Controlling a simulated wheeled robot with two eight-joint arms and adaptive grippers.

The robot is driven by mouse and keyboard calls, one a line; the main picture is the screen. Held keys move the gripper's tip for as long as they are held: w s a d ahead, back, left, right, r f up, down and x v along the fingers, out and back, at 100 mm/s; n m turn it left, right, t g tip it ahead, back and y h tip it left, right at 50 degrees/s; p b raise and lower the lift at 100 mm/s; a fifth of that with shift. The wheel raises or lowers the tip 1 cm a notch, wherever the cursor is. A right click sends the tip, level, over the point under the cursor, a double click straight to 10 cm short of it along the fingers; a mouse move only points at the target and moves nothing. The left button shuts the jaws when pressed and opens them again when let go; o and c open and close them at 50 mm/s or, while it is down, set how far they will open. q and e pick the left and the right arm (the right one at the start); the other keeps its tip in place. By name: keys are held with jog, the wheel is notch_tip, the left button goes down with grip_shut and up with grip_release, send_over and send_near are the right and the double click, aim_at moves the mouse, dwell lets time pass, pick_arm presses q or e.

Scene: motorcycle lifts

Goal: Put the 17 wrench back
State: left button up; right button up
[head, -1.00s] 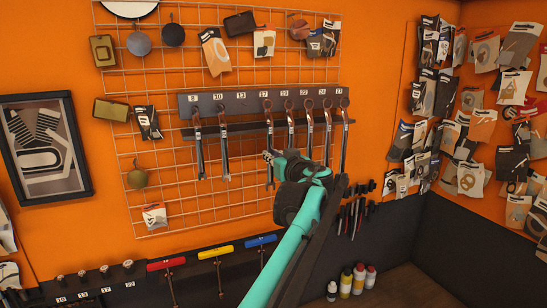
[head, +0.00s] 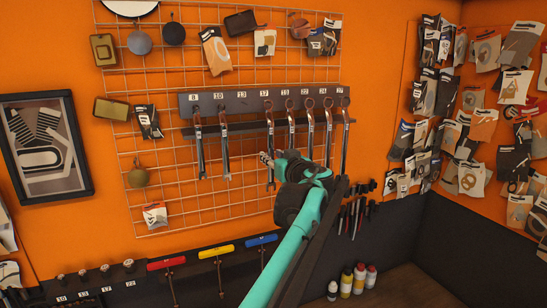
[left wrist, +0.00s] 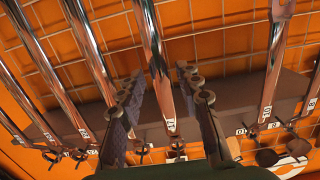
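The 17 wrench (head: 269,140) hangs upright with its ring end at the top on the numbered wrench rack (head: 232,101), with other wrenches on both sides. My left gripper (head: 266,158) is in front of the middle of its shaft. In the left wrist view the 17 wrench (left wrist: 158,75) runs between the two spread fingers of my left gripper (left wrist: 158,95), with a gap on each side. Its number tag shows close to the rack. I cannot tell how deep the shaft lies between the fingers. My right gripper is not in view.
Neighbouring wrenches (head: 309,130) hang close on the right; a wider empty stretch of rack lies to the left, before the 10 wrench (head: 224,150). A wire grid (head: 235,205) is behind. T-handle tools (head: 216,251) hang below. Packets cover the right wall.

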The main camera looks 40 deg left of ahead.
pick_arm(q)
jog(key=v, duration=1.2)
dwell(0.5)
